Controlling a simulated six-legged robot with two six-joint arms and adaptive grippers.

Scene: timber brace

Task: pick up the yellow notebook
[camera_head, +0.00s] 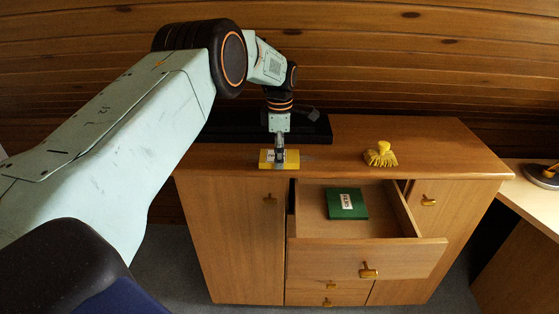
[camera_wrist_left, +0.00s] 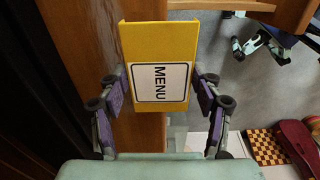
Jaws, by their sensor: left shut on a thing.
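The yellow notebook (camera_head: 291,160) is at the top front edge of the wooden cabinet, below my left gripper (camera_head: 279,152). In the left wrist view the notebook (camera_wrist_left: 160,42) shows a white label reading MENU. The fingers of my left gripper (camera_wrist_left: 158,98) press on its two long sides, so the gripper is shut on it. I cannot tell whether the notebook touches the cabinet top. My right gripper is not in view.
The cabinet (camera_head: 235,220) has an open drawer (camera_head: 365,258) holding a green book (camera_head: 346,204). A yellow brush (camera_head: 381,155) lies on the cabinet top, right of the notebook. A dark flat object (camera_head: 225,127) lies behind my gripper. The cabinet top between notebook and brush is clear.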

